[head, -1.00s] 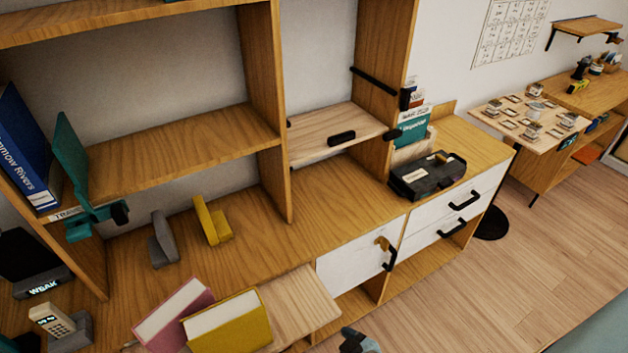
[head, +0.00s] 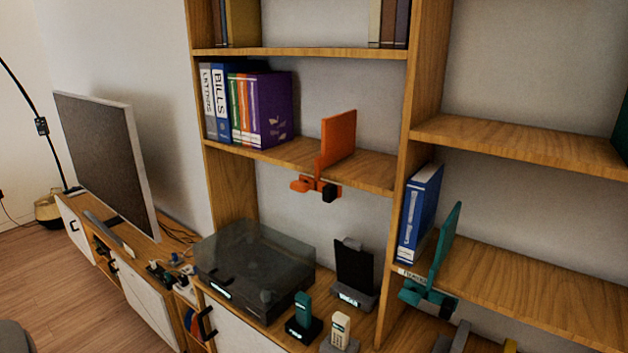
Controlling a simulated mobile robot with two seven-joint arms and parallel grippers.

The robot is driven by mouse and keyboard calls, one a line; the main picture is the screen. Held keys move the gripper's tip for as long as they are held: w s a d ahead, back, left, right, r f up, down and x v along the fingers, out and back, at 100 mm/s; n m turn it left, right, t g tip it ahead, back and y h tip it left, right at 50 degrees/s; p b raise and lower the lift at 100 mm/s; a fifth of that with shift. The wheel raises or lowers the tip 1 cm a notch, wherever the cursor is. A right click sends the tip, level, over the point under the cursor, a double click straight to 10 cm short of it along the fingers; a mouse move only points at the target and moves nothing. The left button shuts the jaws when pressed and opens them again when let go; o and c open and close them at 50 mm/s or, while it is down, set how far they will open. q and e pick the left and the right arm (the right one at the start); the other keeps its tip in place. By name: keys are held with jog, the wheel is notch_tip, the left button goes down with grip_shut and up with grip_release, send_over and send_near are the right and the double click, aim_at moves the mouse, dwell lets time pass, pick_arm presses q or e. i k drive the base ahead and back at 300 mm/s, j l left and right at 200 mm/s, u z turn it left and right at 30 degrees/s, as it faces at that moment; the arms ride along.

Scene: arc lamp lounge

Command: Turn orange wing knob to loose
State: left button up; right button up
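An orange bookend clamp (head: 338,140) stands upright on the front edge of the middle shelf. Its orange wing knob (head: 302,185) sticks out to the left below the shelf edge, next to a small black block (head: 330,192). The knob is small here, so I cannot tell whether it is tight or loose. A similar teal clamp (head: 445,245) stands on a lower shelf to the right, with its own teal knob below the edge. Neither of my grippers shows in the head view.
Binders (head: 250,108) stand left of the orange clamp. Below are a turntable with a dark lid (head: 255,265), a black stand (head: 355,270) and two cordless phones (head: 303,312). A television (head: 108,150) stands on a low cabinet at left. Floor shows at lower left.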

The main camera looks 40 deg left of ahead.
aim_at(304, 187)
jog(key=j+u, duration=0.15)
jog(key=u, duration=0.2)
jog(key=j+u, duration=0.15)
jog(key=u, duration=0.2)
jog(key=j+u, duration=0.2)
jog(key=u, duration=0.15)
